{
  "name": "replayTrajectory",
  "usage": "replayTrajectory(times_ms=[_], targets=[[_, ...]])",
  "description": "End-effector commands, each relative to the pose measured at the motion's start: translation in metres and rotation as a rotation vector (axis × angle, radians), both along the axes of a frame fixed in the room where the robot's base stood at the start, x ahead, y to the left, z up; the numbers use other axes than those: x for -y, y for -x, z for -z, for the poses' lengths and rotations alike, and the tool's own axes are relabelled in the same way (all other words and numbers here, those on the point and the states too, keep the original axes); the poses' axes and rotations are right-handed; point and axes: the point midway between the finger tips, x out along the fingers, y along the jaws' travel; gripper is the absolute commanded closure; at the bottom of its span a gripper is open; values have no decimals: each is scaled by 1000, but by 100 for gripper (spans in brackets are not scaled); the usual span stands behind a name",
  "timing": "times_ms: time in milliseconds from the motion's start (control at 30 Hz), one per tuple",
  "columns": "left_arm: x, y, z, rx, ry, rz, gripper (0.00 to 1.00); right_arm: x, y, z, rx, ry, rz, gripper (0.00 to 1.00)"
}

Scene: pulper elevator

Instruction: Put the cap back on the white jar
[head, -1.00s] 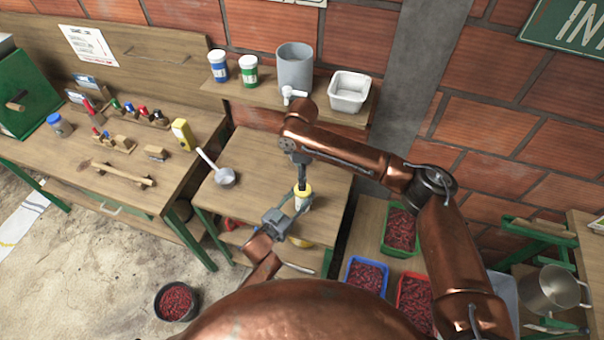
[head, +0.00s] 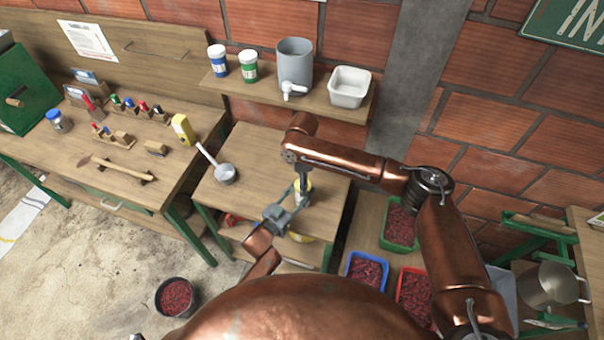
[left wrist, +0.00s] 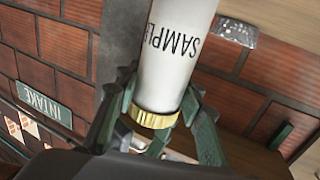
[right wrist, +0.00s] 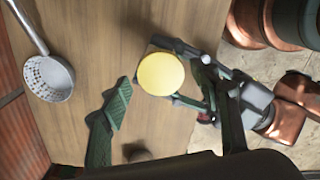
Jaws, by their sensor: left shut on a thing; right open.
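The white jar (left wrist: 172,60), with upside-down SAMPLE lettering, is in my left gripper (left wrist: 150,118), whose fingers close on it near its yellow cap (left wrist: 152,118). In the right wrist view the cap (right wrist: 161,74) is a round yellow disc facing the camera, covering the jar's end and hiding the jar below. I cannot tell how tightly it sits. My right gripper (right wrist: 168,98) is open, its fingers apart, with the cap between or just beyond them. In the head view the cap (head: 304,184) is partly hidden by the right gripper (head: 304,191), close to the left gripper (head: 280,214).
A strainer (head: 224,173) lies on the small table (head: 262,165) left of the grippers. The shelf (head: 325,100) behind carries two lidded jars, a grey container (head: 294,65) and a white tub (head: 349,87). Crates of red cherries (head: 399,228) stand at the right.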

Motion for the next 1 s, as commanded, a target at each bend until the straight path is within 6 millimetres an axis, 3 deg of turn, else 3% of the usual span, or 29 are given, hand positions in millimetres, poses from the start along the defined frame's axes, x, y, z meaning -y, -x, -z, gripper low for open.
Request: replayTrajectory(times_ms=[133, 467, 1000], targets=[[0, 0, 0, -1, -1, 0, 100, 0, 0, 12, -1, 1, 0, 43], [0, 0, 0, -1, -1, 0, 100, 0, 0, 14, -1, 0, 0, 43], [0, 0, 0, -1, -1, 0, 100, 0, 0, 13, 0, 0, 1, 80]])
